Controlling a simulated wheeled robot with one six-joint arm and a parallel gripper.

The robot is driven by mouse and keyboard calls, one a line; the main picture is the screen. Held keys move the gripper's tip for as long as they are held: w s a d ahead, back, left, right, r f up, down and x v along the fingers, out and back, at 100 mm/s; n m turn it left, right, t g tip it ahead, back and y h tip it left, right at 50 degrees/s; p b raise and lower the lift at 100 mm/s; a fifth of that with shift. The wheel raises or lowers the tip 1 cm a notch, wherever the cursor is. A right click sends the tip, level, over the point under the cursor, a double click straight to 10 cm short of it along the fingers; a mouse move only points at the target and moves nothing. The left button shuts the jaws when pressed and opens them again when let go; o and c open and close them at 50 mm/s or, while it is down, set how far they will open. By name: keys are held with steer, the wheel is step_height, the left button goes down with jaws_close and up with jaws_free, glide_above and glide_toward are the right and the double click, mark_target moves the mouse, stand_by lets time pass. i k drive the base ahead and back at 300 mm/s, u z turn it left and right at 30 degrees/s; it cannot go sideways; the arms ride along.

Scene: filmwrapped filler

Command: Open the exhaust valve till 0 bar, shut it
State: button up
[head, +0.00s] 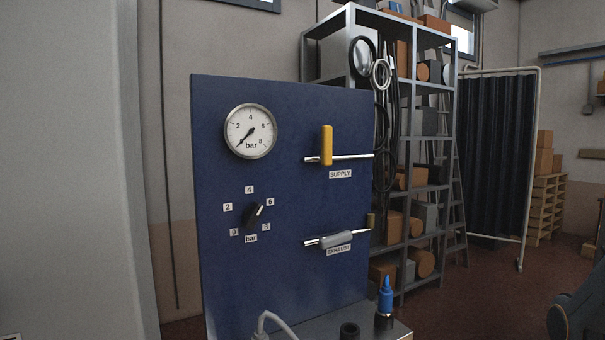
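The exhaust valve has a grey lever (336,240) that lies along its pipe, just above the EXHAUST label (338,250) on the blue panel (290,180). The supply valve's yellow lever (327,146) stands upright, across its pipe, above the SUPPLY label (340,174). The round pressure gauge (250,131) has its needle pointing to the lower left, at about 0 bar. My gripper is not in view, and nothing is seen touching either lever.
A black dial knob (252,215) on the panel points toward 6. A loaded metal shelf (408,90) and a dark curtain (497,150) stand behind. Free floor shows at right.

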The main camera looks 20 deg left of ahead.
mark_target(325, 243)
steer(key=u, duration=1.05)
